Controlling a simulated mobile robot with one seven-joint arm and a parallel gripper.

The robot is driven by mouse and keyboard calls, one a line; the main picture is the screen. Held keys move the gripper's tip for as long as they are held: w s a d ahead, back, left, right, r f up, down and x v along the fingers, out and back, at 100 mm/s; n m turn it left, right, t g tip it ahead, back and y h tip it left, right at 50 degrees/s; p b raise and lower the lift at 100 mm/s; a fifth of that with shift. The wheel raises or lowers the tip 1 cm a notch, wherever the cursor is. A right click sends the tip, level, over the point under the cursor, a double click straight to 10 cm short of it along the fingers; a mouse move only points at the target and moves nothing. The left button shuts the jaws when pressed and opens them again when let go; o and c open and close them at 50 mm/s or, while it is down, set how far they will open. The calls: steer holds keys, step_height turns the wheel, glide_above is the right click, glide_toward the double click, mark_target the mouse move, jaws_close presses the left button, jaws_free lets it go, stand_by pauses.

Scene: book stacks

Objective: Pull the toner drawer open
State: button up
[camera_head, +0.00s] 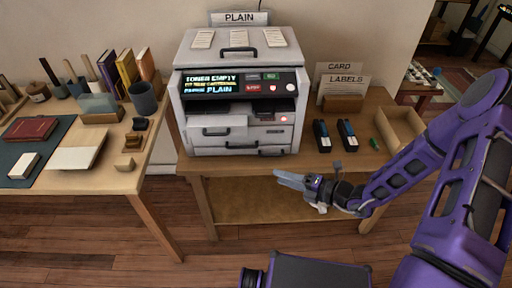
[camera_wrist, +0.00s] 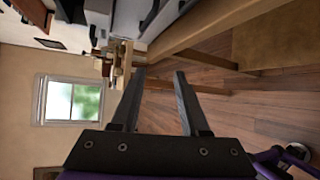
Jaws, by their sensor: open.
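A grey-white printer (camera_head: 239,92) stands on a wooden table. Its display (camera_head: 210,84) reads "TONER EMPTY" and "PLAIN". Below the display, a pale drawer front (camera_head: 218,127) with a dark handle sits on the left and seems to stand out a little. Lower drawer fronts with dark handles (camera_head: 270,152) lie beneath it. No label tells me which one is the toner drawer. My gripper (camera_head: 278,178) is in front of the table's front edge, below and right of the printer, touching no handle. In the wrist view its fingers (camera_wrist: 160,73) are apart with nothing between them.
Two dark cartridges (camera_head: 334,135), a small green item (camera_head: 374,143) and a shallow wooden tray (camera_head: 400,128) lie right of the printer. "CARD" and "LABELS" signs (camera_head: 342,84) stand behind. A cluttered desk (camera_head: 137,180) is at left. The floor between desk and table is clear.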

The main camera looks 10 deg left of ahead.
steer(key=w+a+m+t+b, duration=0.1)
steer(key=w+a+m, duration=0.1)
steer(key=w+a, duration=0.1)
steer(key=w+a+m, duration=0.2)
steer(key=w+a, duration=0.1)
steer(key=a, duration=0.3)
steer(key=w+a+m+t+b, duration=0.1)
steer(key=w+a+m, duration=0.1)
steer(key=a, duration=0.3)
steer(key=shift+w+a+f+t+y+b, duration=0.1)
steer(key=shift+w+f+t+y+b, duration=0.1)
steer(key=shift+w, duration=0.25)
steer(key=shift+w+f+t+y+b, duration=0.1)
steer(key=shift+w+f, duration=0.1)
steer(key=shift+w, duration=0.25)
jaws_close()
stand_by(0.5)
